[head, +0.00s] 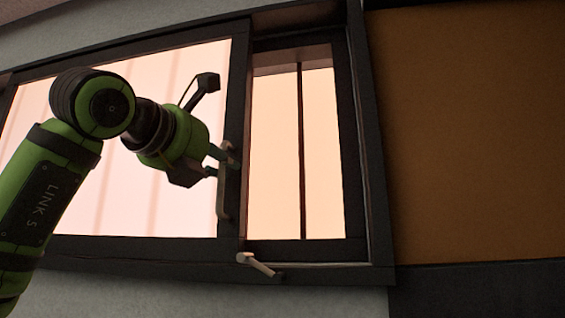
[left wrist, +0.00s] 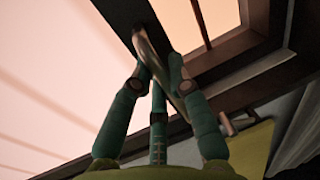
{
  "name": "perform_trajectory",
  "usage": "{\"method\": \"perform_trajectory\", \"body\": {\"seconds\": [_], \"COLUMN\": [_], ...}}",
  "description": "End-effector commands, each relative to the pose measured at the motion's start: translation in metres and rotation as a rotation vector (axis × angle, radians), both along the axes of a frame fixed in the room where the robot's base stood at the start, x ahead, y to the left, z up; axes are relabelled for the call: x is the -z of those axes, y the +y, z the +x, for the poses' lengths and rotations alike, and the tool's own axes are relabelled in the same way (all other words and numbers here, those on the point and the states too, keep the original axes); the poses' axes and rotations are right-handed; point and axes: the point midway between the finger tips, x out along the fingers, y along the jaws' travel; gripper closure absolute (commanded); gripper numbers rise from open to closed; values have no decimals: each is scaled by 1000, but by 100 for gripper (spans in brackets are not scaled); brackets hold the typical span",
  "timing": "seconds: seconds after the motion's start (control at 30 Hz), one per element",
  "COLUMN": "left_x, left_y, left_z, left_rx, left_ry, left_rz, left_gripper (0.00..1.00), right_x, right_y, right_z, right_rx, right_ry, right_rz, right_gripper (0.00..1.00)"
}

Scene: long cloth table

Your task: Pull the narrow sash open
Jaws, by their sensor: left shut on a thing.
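The narrow sash (head: 342,150) is the dark-framed right part of the window, with a thin upright bar across its warm, bright pane. A pale bar handle (head: 221,195) stands upright on the dark post left of that pane. My left gripper (head: 224,158) is shut on the handle's upper part. In the left wrist view, my green fingers (left wrist: 162,84) close around the handle (left wrist: 147,50). A pale lever (head: 260,265) sits at the bottom of the post, tilted down to the right. I cannot tell whether the sash stands ajar. My right gripper is not in view.
The wide pane (head: 190,70) fills the window's left, behind my left arm. A dark outer frame (head: 372,150) surrounds the window. A brown panel (head: 470,130) is on the right, and a grey wall (head: 200,290) lies below. The space before the narrow pane looks clear.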

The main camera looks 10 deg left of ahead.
Motion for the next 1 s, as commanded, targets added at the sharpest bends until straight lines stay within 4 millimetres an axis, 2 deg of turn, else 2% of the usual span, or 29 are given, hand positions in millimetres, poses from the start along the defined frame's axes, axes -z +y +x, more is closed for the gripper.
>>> {"method": "perform_trajectory", "body": {"seconds": [0.03,0.1,0.3,0.4,0.6,1.0], "left_x": [-1,-1,-2,-1,0,0], "left_y": [20,40,83,97,110,112], "left_z": [1,1,1,1,1,0], "left_rx": [-7,-6,-4,-3,0,1], "left_ry": [3,3,4,3,2,1], "left_rz": [-6,-5,-2,-1,-1,1], "left_gripper": [100,100,100,100,100,100], "right_x": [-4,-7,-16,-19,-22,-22], "right_y": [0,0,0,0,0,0], "right_z": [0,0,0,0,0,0], "right_rx": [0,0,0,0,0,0], "right_ry": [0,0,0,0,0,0], "right_rz": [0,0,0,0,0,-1], "right_gripper": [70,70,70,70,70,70]}}
